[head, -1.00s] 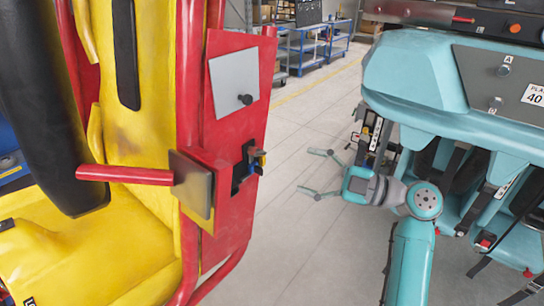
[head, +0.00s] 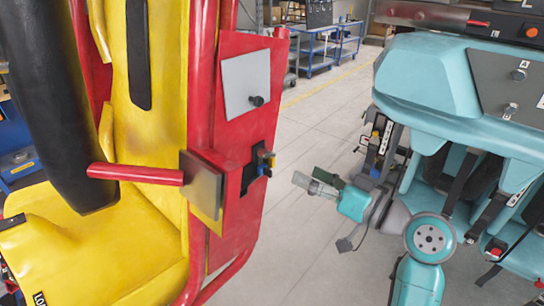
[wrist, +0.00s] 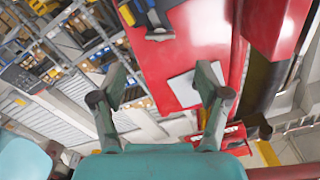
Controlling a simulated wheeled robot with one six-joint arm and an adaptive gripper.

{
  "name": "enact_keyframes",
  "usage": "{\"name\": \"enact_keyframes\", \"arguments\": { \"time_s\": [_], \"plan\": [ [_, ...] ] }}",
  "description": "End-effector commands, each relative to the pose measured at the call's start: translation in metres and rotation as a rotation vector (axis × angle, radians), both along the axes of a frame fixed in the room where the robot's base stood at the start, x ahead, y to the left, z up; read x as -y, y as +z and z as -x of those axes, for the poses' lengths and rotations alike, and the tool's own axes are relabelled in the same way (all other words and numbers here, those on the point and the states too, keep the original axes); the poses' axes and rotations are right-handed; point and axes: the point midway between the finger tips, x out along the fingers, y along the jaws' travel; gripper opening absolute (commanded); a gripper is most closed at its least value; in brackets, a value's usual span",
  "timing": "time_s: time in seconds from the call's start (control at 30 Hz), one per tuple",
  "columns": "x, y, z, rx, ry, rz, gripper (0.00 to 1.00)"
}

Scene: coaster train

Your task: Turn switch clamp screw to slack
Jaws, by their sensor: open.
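A small switch assembly (head: 262,162) with blue, dark and yellow-orange parts sits in a dark recess of the red side panel (head: 238,140). It also shows at the top of the wrist view (wrist: 155,18). I cannot make out which part is the clamp screw or how it is set. My gripper (head: 312,182) is open and empty, to the right of the switch and apart from it. In the wrist view my gripper (wrist: 163,75) has its fingers spread, with the red panel beyond them.
A grey plate (head: 246,83) with a black knob is on the panel above the switch. A yellow seat (head: 95,245) and a red bar (head: 135,173) are at left. Floor shows between.

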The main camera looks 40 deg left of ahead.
Motion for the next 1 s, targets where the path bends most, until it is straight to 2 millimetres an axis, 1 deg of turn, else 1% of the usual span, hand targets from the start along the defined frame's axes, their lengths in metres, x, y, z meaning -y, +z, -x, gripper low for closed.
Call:
{"name": "enact_keyframes", "arguments": {
  "time_s": [0.17, 0.4, 0.6, 0.7, 0.8, 1.0],
  "plan": [
    [-0.021, 0.0, -0.001, -0.001, 0.004, 0.0, 0.75],
    [-0.063, 0.001, -0.004, -0.001, 0.004, 0.0, 0.75],
    [-0.091, 0.001, -0.007, 0.0, 0.004, 0.001, 0.75],
    [-0.1, 0.0, -0.008, 0.0, 0.003, 0.0, 0.75],
    [-0.104, 0.0, -0.008, 0.001, 0.001, 0.001, 0.75],
    [-0.105, 0.0, -0.008, 0.001, 0.001, 0.001, 0.75]
  ]
}}
